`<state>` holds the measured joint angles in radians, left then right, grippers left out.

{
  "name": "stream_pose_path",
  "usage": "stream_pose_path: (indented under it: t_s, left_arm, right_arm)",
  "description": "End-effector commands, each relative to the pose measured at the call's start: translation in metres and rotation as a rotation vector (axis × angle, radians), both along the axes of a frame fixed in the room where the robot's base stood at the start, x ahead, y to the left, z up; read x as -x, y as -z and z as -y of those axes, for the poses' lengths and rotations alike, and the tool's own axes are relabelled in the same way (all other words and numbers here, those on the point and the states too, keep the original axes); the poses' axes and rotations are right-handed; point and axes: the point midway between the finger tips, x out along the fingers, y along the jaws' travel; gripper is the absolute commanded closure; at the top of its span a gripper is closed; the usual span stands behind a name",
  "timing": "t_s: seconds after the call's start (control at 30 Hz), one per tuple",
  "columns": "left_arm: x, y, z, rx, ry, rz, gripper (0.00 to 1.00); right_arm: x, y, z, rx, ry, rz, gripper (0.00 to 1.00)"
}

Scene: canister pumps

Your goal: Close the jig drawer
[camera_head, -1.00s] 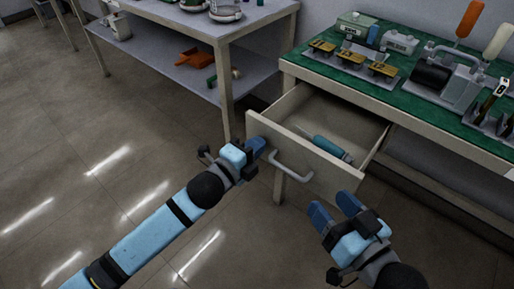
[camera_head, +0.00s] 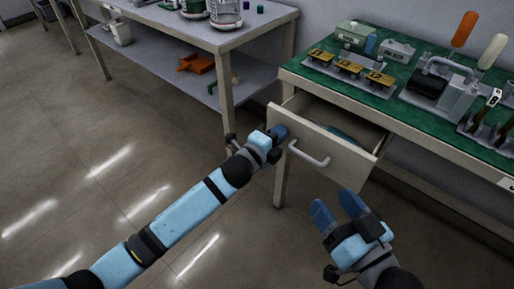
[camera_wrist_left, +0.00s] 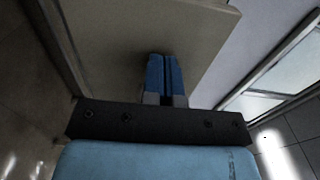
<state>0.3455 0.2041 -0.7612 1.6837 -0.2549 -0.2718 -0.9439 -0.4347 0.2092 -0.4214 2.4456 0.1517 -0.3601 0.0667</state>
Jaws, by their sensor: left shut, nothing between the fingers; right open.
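The jig drawer (camera_head: 330,146) stands partly open under the green-topped bench, with a pale front and a grey bar handle (camera_head: 309,154). A blue-handled tool (camera_head: 343,133) lies inside it, mostly hidden by the front. My left gripper (camera_head: 279,133) is shut and empty, its fingertips at the left part of the drawer front. In the left wrist view the shut blue fingers (camera_wrist_left: 163,75) point at the pale panel (camera_wrist_left: 140,30) and seem to touch it. My right gripper (camera_head: 337,205) is open and empty, below and in front of the drawer, apart from it.
The green bench top (camera_head: 312,72) carries brass-coloured blocks, a grey pump (camera_head: 445,88) and upright tools with orange and white handles. A second table (camera_head: 225,38) with a lower shelf stands at the left. The floor in front is clear.

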Motion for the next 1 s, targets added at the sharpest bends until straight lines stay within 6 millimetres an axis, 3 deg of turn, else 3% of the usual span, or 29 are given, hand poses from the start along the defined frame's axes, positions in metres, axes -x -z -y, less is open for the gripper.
stream_pose_path:
  t_s: [0.2, 0.5, 1.0]
  left_arm:
    - [-0.046, -0.001, 0.034, 0.001, 0.001, 0.0, 1.0]
    - [-0.089, 0.001, 0.065, 0.001, 0.0, -0.001, 1.0]
    - [-0.107, -0.002, 0.076, 0.002, -0.002, 0.002, 1.0]
  right_arm:
    - [0.0, -0.005, 0.001, -0.008, 0.006, 0.016, 0.39]
    - [0.0, 0.003, 0.0, 0.003, -0.001, -0.003, 0.39]
    - [0.0, 0.007, 0.0, 0.013, -0.006, -0.02, 0.39]
